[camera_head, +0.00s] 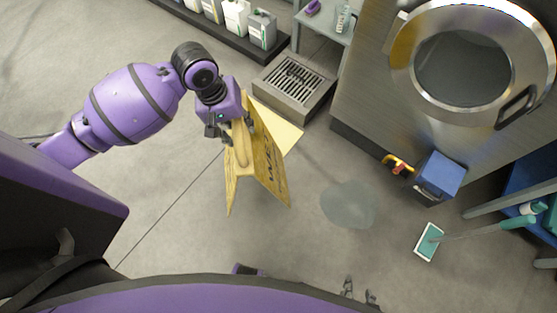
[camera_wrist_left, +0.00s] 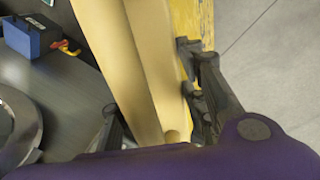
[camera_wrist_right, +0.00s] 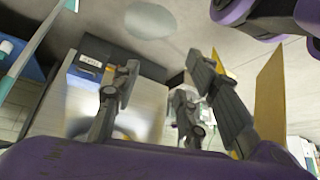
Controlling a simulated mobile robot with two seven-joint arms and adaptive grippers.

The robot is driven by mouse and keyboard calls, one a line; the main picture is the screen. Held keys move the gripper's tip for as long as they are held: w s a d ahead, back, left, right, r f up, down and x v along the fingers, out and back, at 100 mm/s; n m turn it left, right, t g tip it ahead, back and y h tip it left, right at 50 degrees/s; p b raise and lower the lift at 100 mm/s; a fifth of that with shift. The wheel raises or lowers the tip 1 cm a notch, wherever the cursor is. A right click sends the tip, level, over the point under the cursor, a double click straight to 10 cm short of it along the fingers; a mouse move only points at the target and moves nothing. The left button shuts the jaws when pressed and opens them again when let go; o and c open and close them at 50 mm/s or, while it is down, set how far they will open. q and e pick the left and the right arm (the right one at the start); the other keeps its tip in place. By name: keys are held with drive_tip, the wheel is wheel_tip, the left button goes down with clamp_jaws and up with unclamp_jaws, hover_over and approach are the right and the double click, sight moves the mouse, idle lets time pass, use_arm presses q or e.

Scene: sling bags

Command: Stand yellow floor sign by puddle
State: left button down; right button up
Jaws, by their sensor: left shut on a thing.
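The yellow floor sign (camera_head: 268,175) has its two panels spread apart, with dark lettering on one. My left gripper (camera_head: 236,131) is shut on its upper edge; in the left wrist view the sign (camera_wrist_left: 140,60) runs between the fingers (camera_wrist_left: 150,110). I cannot tell whether its feet touch the floor. The puddle (camera_head: 347,205) is a grey patch on the floor to the right of the sign, apart from it; it also shows in the right wrist view (camera_wrist_right: 150,20). My right gripper (camera_head: 358,292) is low in the head view, fingers apart and empty (camera_wrist_right: 165,85).
A floor drain grate (camera_head: 294,80) lies behind the sign. A steel machine with a round door (camera_head: 462,68) stands at the right, with a blue box (camera_head: 440,175) near it.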

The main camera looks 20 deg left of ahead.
use_arm(q)
drive_tip(key=w+a+f+n+t+y+b, duration=0.1)
drive_tip(key=w+a+f+n+b, duration=0.35)
drive_tip(key=w+b, duration=0.35)
drive_tip(key=w+a+f+n+b, duration=0.4)
drive_tip(key=w+a+f+b, duration=0.15)
drive_tip(key=w, duration=0.45)
drive_tip(key=w+d+f+b, duration=0.5)
drive_tip(key=d+f+b, duration=0.2)
drive_tip(key=d+f, duration=0.5)
drive_tip(key=shift+w+d+f, duration=0.2)
drive_tip(key=shift+d, duration=0.2)
use_arm(e)
wheel_tip(320, 180, down, 18)
drive_tip(key=shift+w+d+g, duration=0.3)
drive_tip(key=shift+w+d, duration=0.1)
drive_tip(key=shift+w, duration=0.05)
use_arm(q)
drive_tip(key=c, duration=1.1)
unclamp_jaws()
drive_tip(key=shift+s+f, duration=0.1)
drive_tip(key=shift+f, duration=0.1)
use_arm(e)
drive_tip(key=shift+s, duration=0.2)
